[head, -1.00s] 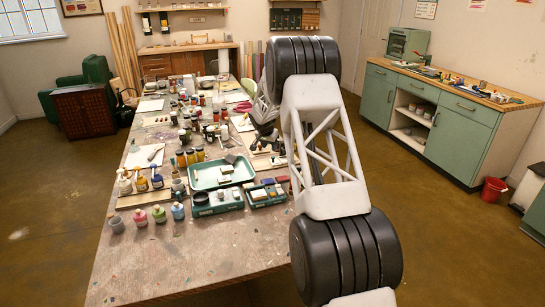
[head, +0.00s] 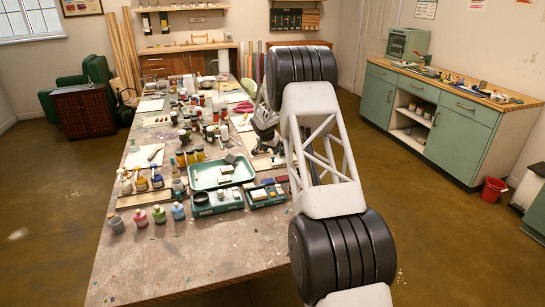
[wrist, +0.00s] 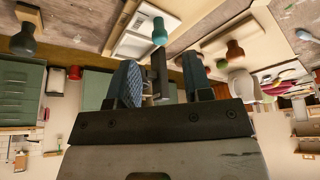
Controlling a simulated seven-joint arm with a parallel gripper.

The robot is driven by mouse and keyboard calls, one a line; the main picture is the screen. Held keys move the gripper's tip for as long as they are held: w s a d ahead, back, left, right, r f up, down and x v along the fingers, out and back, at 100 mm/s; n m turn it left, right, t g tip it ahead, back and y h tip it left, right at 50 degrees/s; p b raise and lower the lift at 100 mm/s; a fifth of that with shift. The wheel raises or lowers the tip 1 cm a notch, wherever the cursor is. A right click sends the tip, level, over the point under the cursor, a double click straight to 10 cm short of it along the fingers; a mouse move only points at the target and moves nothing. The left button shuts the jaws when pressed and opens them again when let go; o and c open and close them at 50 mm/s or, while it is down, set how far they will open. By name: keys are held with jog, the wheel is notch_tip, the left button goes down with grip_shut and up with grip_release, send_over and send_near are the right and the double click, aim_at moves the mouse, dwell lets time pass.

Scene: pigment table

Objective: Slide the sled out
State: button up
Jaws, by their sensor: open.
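My gripper (wrist: 160,64) shows in the wrist view with its two fingers apart. A dark grey upright piece (wrist: 157,76) with a short foot stands in the gap between the fingers, nearer the left one. I cannot tell whether it is the sled or its handle, or whether a finger touches it. No thing is plainly recognizable as the sled. In the head view my arm hides part of the table's right side, and the fingers cannot be made out there.
The long work table (head: 165,262) has a bare front end. A green tray (head: 238,176), paint bottles and jars crowd its middle. A teal-topped bottle (wrist: 160,30) is close beyond the fingers. Green cabinets (head: 462,125) and a red bucket (head: 493,190) stand at the right.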

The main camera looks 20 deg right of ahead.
aim_at(282, 158)
jog(key=shift+x, duration=2.45)
grip_shut()
